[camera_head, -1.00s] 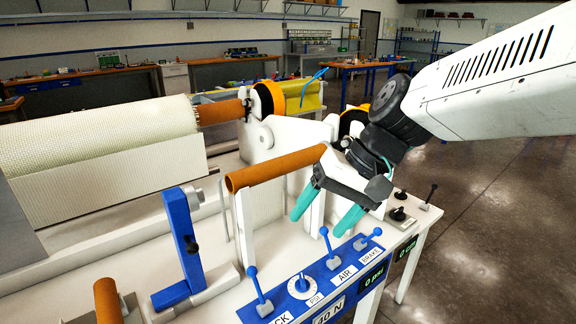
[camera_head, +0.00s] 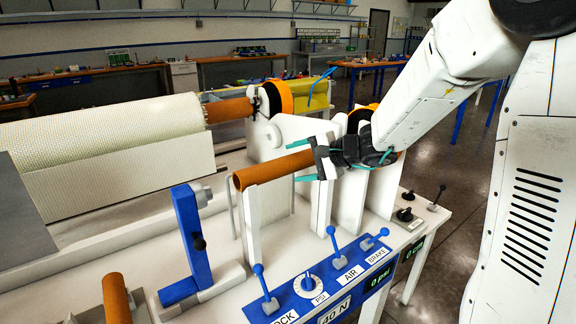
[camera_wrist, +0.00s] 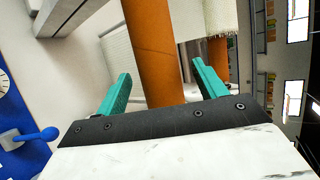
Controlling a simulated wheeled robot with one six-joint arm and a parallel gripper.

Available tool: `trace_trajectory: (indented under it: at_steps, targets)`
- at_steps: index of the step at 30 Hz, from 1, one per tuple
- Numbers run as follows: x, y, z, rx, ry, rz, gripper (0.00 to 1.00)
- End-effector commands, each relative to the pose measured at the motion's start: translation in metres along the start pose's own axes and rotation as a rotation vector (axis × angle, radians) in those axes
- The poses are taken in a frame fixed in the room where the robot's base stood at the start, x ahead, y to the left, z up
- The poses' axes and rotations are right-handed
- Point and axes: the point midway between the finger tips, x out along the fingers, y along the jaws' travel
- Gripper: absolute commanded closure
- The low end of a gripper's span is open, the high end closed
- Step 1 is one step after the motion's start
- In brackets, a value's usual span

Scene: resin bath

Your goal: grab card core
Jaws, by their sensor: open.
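A brown card core (camera_head: 268,169) rests across white upright supports beside the control panel. My gripper (camera_head: 302,163) is open at the core's right end, with one teal finger on each side of it. In the wrist view the core (camera_wrist: 150,35) runs between the two teal fingers of my gripper (camera_wrist: 162,72), with gaps visible on both sides. The core's far right end is hidden behind the gripper in the head view.
A blue control panel (camera_head: 312,296) with several levers stands in front. A blue upright bracket (camera_head: 189,240) is to the left, near another brown tube (camera_head: 116,298). A large woven roll (camera_head: 100,133) lies behind on its own brown core (camera_head: 230,110).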

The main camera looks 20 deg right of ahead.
Motion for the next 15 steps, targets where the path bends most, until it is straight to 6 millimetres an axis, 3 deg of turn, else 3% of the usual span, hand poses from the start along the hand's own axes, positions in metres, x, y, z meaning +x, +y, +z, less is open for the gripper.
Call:
trace_trajectory:
  at_steps: [6, 13, 14, 15]
  targets:
    - [0.025, 0.001, 0.001, -0.001, -0.002, 0.002, 0.30]
    - [0.026, 0.001, 0.000, 0.000, 0.000, 0.001, 0.30]
    - [0.026, 0.001, 0.000, 0.000, 0.000, 0.001, 0.32]
    - [0.026, 0.001, 0.000, 0.000, 0.000, 0.001, 0.44]
